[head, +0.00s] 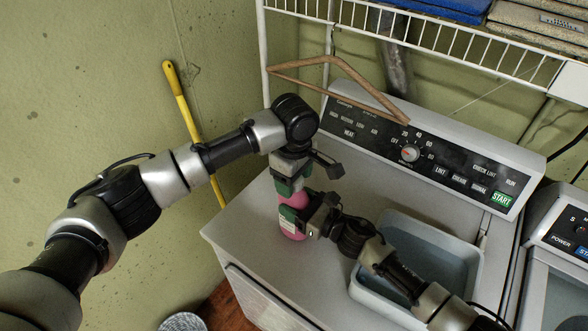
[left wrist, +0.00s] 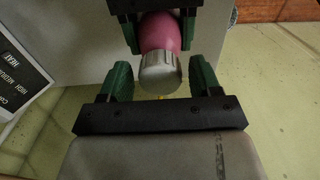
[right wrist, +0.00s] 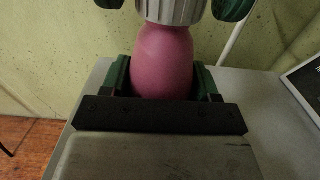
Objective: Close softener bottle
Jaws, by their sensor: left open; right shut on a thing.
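The pink softener bottle (head: 292,233) stands upright on the left part of the white machine's top. A ribbed silver-grey cap (left wrist: 160,74) sits on its neck; I cannot tell how tight it is. My right gripper (head: 303,214) is shut on the bottle's body, and the right wrist view shows the pink bottle (right wrist: 163,58) between its green fingers. My left gripper (head: 291,184) is open above the bottle, pointing down. In the left wrist view its green fingers stand on either side of the cap, with gaps visible. The cap is mostly hidden in the head view.
A blue-grey tub (head: 435,250) stands on the white machine (head: 240,235), right of the bottle, below my right arm. The control panel (head: 430,145) rises behind. A wooden hanger (head: 340,83) hangs from the white wire shelf (head: 440,42). A yellow pole (head: 188,125) leans on the wall.

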